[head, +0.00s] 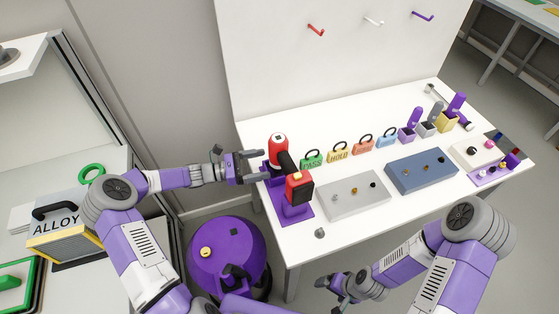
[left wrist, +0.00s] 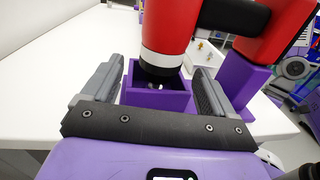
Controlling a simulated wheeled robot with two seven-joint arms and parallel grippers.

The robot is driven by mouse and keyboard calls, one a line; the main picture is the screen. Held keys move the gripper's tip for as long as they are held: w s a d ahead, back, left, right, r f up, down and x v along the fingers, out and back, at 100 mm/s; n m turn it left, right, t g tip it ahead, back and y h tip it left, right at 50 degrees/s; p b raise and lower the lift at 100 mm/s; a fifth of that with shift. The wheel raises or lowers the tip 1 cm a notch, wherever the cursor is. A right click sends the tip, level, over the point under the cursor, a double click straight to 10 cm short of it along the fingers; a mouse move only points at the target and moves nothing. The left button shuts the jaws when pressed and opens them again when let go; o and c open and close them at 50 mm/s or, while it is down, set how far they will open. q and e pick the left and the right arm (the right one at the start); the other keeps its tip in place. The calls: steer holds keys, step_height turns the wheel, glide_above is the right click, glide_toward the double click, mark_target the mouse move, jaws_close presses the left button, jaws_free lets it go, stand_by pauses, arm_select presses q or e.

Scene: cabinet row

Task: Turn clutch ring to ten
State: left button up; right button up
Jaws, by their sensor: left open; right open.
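A red and black power drill (head: 278,150) rests in a purple holder (head: 292,208) at the table's left end. In the left wrist view its red body (left wrist: 172,25) ends in a pale ring (left wrist: 165,59), likely the clutch ring, with a dark end below it over a purple box-like cradle (left wrist: 157,97). I cannot read any numbers on the ring. My left gripper (head: 257,166) is open, just left of the drill. In the left wrist view its fingers (left wrist: 155,85) stand either side of the ring, apart from it. My right gripper (head: 345,290) is open and empty, low in front of the table.
A grey box (head: 340,200) and a blue box (head: 415,180) with knobs stand right of the drill. Several coloured tags with handles (head: 337,154) line up behind. A small grey knob (head: 320,233) lies near the front edge. A purple round bin (head: 222,270) stands below.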

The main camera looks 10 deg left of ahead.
arm_select(q)
steer(key=b+x, duration=0.1)
steer(key=x, duration=0.5)
steer(key=shift+d, duration=0.3)
